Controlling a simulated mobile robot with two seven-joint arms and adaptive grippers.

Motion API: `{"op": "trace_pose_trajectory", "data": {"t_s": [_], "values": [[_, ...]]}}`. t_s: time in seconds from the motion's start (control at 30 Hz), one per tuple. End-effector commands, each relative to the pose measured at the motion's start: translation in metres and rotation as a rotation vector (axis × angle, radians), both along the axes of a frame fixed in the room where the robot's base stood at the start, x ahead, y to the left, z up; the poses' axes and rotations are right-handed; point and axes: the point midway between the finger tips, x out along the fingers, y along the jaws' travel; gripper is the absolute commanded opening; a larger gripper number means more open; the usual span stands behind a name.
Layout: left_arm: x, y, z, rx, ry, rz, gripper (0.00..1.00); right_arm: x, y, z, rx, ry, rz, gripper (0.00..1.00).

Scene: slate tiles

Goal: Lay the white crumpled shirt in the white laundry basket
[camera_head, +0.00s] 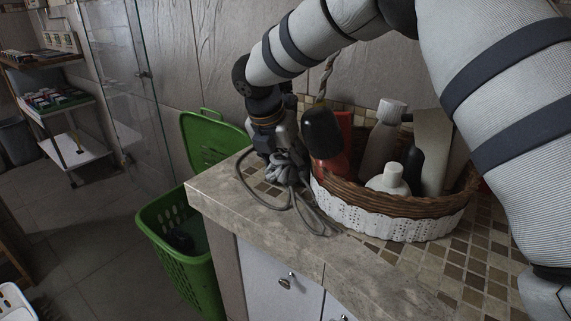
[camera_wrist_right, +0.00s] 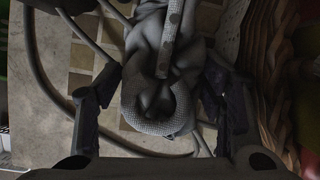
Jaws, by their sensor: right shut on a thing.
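The crumpled shirt (camera_head: 287,172) looks grey in this light and is bunched up at the left end of the stone counter. In the right wrist view the shirt (camera_wrist_right: 158,60) shows a curved collar and a strip with dots like buttons. My right gripper (camera_head: 279,160) is at the shirt, its fingers on either side of it, shut on it. I cannot tell whether the shirt is clear of the counter. A white basket (camera_head: 15,301) is partly in view on the floor at the lower left. My left gripper is not in view.
A wicker basket (camera_head: 340,196) with bottles stands just right of the gripper. A grey cord (camera_head: 262,207) loops around the shirt on the counter (camera_head: 225,195). A green basket (camera_head: 178,235) with its lid up stands beside the counter. Open floor (camera_head: 80,235) lies left.

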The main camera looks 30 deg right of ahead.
Motion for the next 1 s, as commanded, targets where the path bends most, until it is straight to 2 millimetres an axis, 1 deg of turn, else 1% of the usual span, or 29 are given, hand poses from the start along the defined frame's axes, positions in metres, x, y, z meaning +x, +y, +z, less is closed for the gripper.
{"op": "trace_pose_trajectory", "data": {"t_s": [0.17,0.2,0.23,0.53,0.6,0.67,0.9,1.0], "values": [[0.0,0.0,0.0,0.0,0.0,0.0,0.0,0.0,0.0,-0.003,-0.001,0.001,0.0,0.29],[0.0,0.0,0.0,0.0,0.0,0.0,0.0,0.0,0.0,-0.004,0.0,0.001,0.0,0.65],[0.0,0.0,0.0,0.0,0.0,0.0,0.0,0.0,0.0,-0.004,0.0,0.001,0.0,0.71],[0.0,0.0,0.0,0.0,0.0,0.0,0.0,0.0,0.0,-0.003,0.001,0.0,-0.001,0.71],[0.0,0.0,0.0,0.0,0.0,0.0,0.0,0.0,0.001,0.002,0.001,-0.001,-0.001,0.71],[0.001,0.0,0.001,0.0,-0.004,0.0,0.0,-0.001,0.005,0.012,-0.001,-0.004,0.0,0.71],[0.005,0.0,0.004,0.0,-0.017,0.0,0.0,-0.012,0.028,0.074,0.001,-0.007,-0.001,0.71],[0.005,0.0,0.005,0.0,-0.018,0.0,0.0,-0.016,0.036,0.092,-0.001,-0.002,0.0,0.71]]}}
